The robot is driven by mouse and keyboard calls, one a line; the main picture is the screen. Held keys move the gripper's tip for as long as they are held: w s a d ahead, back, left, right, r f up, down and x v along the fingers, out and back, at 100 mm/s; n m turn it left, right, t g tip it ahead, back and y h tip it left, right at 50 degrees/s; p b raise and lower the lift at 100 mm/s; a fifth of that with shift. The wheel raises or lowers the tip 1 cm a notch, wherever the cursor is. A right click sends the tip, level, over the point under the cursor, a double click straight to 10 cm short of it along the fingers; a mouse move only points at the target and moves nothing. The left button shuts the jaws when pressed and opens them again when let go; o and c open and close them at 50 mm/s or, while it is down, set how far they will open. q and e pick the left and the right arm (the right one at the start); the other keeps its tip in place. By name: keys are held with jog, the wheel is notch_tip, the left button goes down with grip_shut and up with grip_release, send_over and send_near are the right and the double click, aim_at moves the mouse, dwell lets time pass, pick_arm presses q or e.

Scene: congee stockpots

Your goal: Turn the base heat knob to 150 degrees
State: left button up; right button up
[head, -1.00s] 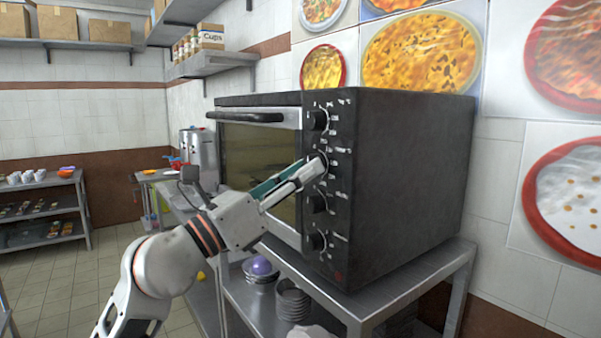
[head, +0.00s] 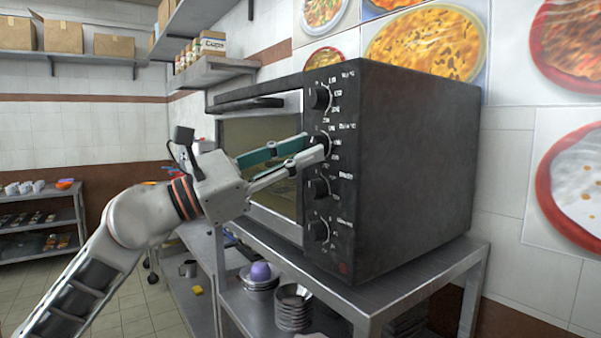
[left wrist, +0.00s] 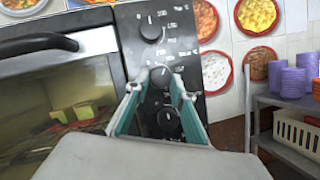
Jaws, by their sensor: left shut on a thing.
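A black oven (head: 400,180) stands on a metal table, with a column of round black knobs down its front panel. My left gripper (head: 318,146) reaches in from the left, its fingertips shut on the second knob from the top (head: 324,139). In the left wrist view the fingertips lie on either side of this knob (left wrist: 161,76). Its white pointer mark shows there, but the labels are too small to read, so I cannot tell its setting. The top knob (head: 319,97) and the third knob (head: 318,188) are free. My right gripper is not in view.
The oven's door handle (head: 248,105) sticks out left of the panel. Bowls (head: 293,305) are stacked on the shelf below. A wall shelf (head: 215,68) with cups boxes hangs behind.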

pick_arm(q)
jog(key=m+g+b, duration=0.1)
jog(key=m, duration=0.2)
jog(key=m+g+b, duration=0.1)
jog(key=m+b, duration=0.1)
jog(key=m, duration=0.1)
jog(key=m+g+y+b, duration=0.1)
jog(key=m, duration=0.2)
jog(key=shift+w+a+r+m+g+b, duration=0.15)
jog(key=shift+w+r+m+g+b, duration=0.15)
jog(key=shift+m+g, duration=0.1)
jog(key=shift+m, duration=0.5)
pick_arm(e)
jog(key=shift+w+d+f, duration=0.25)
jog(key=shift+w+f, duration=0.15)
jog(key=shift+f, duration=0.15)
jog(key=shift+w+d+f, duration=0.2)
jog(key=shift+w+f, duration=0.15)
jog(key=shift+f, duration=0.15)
pick_arm(q)
jog(key=shift+y, duration=0.3)
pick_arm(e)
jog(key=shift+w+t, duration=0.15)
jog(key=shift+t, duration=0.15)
pick_arm(q)
jog(key=shift+s, duration=0.1)
